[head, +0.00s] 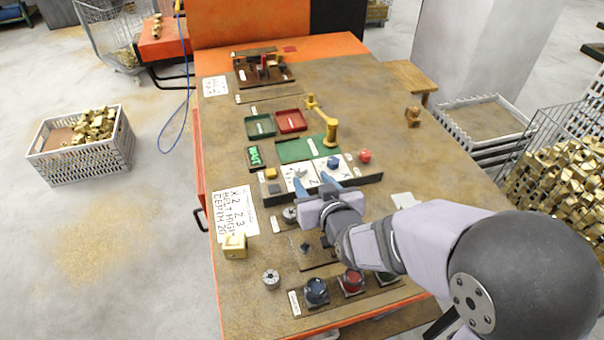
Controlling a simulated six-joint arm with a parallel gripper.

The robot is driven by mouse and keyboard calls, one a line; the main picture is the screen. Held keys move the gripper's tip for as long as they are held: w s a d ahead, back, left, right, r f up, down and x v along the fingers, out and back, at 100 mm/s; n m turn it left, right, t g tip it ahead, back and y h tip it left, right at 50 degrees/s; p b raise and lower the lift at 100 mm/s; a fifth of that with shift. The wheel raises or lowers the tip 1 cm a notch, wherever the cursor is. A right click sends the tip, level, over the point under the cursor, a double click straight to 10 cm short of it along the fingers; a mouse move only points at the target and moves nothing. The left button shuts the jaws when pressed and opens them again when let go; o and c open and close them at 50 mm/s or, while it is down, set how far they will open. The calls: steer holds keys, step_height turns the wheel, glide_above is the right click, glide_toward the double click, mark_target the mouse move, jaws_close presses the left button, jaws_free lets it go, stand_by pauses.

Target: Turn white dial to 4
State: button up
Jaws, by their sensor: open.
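My gripper (311,179) is open, with two blue fingers pointing away from my body. The fingers reach over the near edges of two white plates with black marks, a left plate (292,171) and a right plate (320,164). A dark blue block-like piece (333,162) sits on the right plate. I cannot pick out the white dial with certainty; it may be on these plates, partly covered by the fingers. No pointer or number setting can be read. Nothing shows between the fingers, and I cannot tell whether they touch anything.
A dark rail (366,181) runs along the plates' near side. A yellow handle (328,128) and a red knob (365,156) stand beyond. Blue (316,290) and red (351,281) round knobs sit near the front edge. A handwritten sheet (236,212) lies left. The table's right side is mostly clear.

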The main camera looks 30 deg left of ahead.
mark_target(301, 169)
steer(key=shift+a+p+x, duration=0.2)
steer(key=shift+p+x, duration=0.7)
steer(key=shift+x, duration=2.85)
steer(key=shift+s+r, duration=0.15)
steer(key=shift+s, duration=0.05)
steer(key=c, duration=1.1)
steer(key=shift+o, duration=0.3)
